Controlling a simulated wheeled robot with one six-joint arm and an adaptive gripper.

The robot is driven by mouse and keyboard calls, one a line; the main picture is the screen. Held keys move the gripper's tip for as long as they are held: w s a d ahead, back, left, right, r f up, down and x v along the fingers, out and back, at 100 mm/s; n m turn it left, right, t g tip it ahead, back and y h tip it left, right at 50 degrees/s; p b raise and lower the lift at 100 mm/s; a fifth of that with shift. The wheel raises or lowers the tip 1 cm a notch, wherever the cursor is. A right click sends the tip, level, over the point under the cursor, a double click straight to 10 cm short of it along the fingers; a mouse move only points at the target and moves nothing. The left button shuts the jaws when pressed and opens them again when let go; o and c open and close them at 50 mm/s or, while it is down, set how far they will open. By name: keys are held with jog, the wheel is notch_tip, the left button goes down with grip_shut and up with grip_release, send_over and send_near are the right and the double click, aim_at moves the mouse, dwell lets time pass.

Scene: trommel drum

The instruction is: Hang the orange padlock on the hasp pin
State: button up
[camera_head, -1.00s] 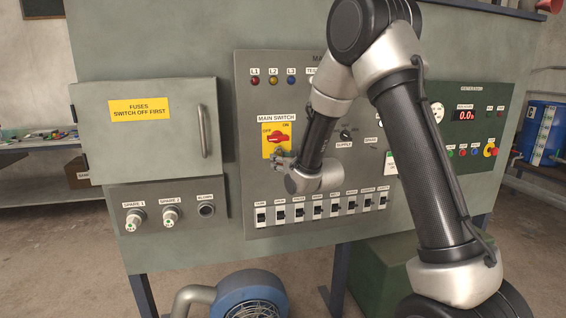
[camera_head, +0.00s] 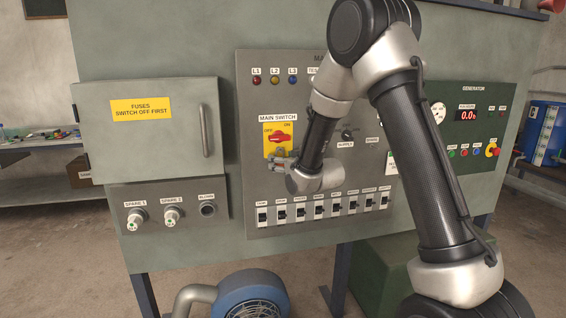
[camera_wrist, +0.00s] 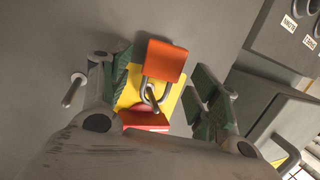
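The orange padlock (camera_wrist: 167,60) shows in the wrist view between my gripper's two green-padded fingers. Gaps show on both sides of its body, so my gripper (camera_wrist: 160,85) is open around it. The padlock's grey shackle (camera_wrist: 146,93) points toward the yellow switch plate (camera_wrist: 132,97) and appears looped around a small metal part at the hasp; the exact seating on the pin is hard to tell. The red main switch handle (camera_wrist: 145,120) lies just beyond. In the head view my gripper (camera_head: 279,161) is just below the main switch (camera_head: 279,138); the padlock is not discernible there.
A grey peg (camera_wrist: 73,90) sticks out of the panel beside one finger. A row of breakers (camera_head: 318,209) runs below my gripper. The fuse cabinet (camera_head: 150,135) with its handle stands left. The generator panel (camera_head: 470,140) is at right, behind my arm.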

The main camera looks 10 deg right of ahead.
jog(key=v, duration=1.1)
jog(key=s+d+f+g+h, duration=0.2)
jog(key=s+f+g, duration=0.3)
jog(key=s+f, duration=0.1)
jog(key=s+d+f+g+h, duration=0.1)
jog(key=s+d+f+g, duration=0.25)
jog(key=s+f, duration=0.25)
jog(key=s+d+r+m+g, duration=0.1)
jog(key=s+d+r, duration=0.2)
jog(key=s+r, duration=0.5)
jog(key=s+d+r+m+g+h, duration=0.1)
jog(key=s+d+r+m, duration=0.1)
jog(key=s+r, duration=0.7)
jog(key=s+d, duration=0.1)
jog(key=s, duration=0.5)
jog(key=shift+s+g, duration=0.15)
jog(key=shift+g, duration=0.2)
